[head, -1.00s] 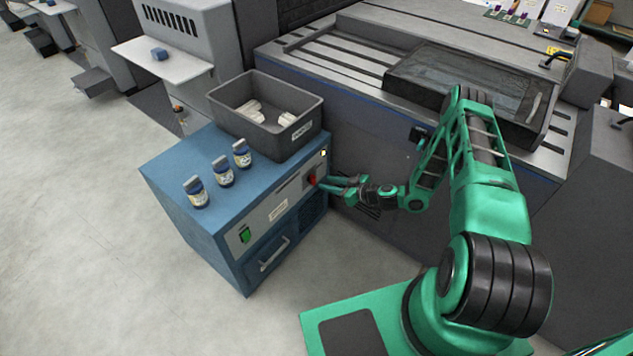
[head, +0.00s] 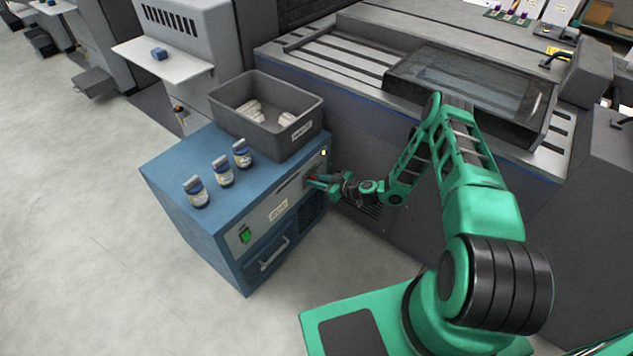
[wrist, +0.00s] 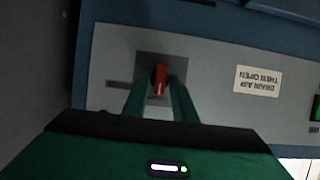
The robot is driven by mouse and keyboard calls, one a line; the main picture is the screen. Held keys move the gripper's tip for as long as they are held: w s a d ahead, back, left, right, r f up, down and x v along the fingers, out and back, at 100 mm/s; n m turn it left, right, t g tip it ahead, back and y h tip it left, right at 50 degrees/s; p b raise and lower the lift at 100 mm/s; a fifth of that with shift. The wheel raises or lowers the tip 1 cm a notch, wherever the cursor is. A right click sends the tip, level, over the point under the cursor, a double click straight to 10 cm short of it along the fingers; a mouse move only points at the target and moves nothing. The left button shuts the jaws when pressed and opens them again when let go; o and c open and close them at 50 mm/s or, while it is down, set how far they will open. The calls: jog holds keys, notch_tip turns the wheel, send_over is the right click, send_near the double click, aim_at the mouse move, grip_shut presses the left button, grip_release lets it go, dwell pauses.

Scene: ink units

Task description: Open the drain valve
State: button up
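The valve is a small red handle (wrist: 160,80) on a grey square plate in the wrist view. It sits on the light front panel of the blue cabinet (head: 180,170). In the head view the red handle (head: 313,178) is mostly covered by my gripper (head: 320,182). In the wrist view the two green fingers of my gripper (wrist: 160,90) reach to either side of the handle. A narrow gap seems to show beside it, so the fingers look open around it. A label reading "drain air then open" (wrist: 257,80) appears upside down to the right of the handle.
A large grey machine (head: 370,130) stands close behind my arm. Floor at left is clear.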

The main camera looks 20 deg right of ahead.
jog(key=shift+w+d, duration=0.1)
jog(key=shift+d, duration=0.1)
jog(key=m+y, duration=0.1)
jog(key=m, duration=0.1)
jog(key=m+g+y, duration=0.1)
jog(key=shift+w+d+f+m, duration=0.1)
jog(key=shift+w+d+m, duration=0.1)
jog(key=shift+d+m, duration=0.2)
jog(key=m+y, duration=0.1)
jog(key=m, duration=0.1)
jog(key=m+y, duration=0.1)
jog(key=m, duration=0.1)
jog(key=shift+w+d+f+g+y, duration=0.2)
jog(key=shift+f+g+y, duration=0.1)
jog(key=shift+g, duration=0.1)
jog(key=m+y, duration=0.1)
jog(key=m, duration=0.1)
jog(key=m+y, duration=0.1)
jog(key=m, duration=0.2)
jog(key=shift+s+f+m+y, duration=0.1)
jog(key=shift+f+m+y, duration=0.2)
jog(key=shift+f, duration=0.1)
jog(key=shift+a+t, duration=0.15)
jog(key=shift+t, duration=0.15)
jog(key=shift+s+a, duration=0.1)
